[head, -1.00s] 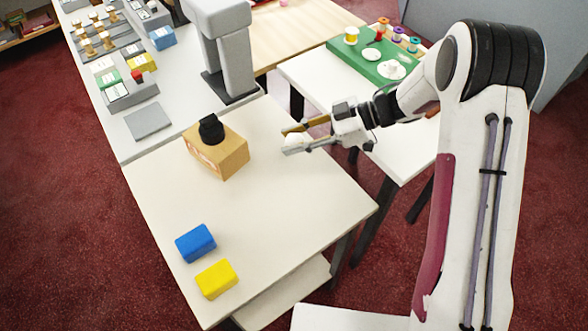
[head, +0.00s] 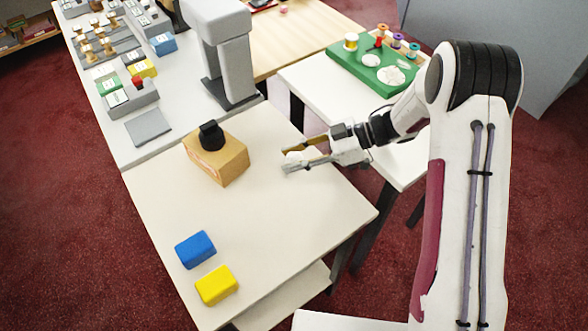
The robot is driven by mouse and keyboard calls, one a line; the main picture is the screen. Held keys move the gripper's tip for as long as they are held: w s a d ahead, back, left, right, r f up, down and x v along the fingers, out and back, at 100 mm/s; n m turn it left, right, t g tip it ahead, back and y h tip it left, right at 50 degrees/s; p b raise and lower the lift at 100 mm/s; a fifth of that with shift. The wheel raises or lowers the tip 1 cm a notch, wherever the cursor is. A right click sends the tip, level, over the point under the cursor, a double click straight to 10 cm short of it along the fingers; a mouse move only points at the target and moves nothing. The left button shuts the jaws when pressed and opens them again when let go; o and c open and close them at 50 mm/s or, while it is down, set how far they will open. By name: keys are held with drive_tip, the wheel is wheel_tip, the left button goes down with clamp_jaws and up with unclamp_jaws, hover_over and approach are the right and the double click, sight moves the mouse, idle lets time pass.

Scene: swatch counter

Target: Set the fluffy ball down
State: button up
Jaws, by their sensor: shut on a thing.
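My gripper (head: 287,161) is shut on a small white fluffy ball (head: 296,157), which shows between the two fingers and is partly hidden by them. The gripper reaches in from the right, over the right part of the pale near table (head: 290,210). It is to the right of the cardboard box. I cannot tell whether the ball touches the table top.
The cardboard box (head: 228,164) with a black thing (head: 211,135) on top stands left of my gripper. A blue block (head: 195,250) and a yellow block (head: 217,285) lie near the front left. The table between them and my gripper is clear. A green board (head: 350,57) with spools lies behind.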

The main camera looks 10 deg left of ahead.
sight(294, 176)
drive_tip(key=shift+f, duration=0.75)
drive_tip(key=shift+f, duration=1.9)
drive_tip(key=shift+f, duration=0.15)
drive_tip(key=o, duration=0.7)
drive_tip(key=shift+r, duration=0.2)
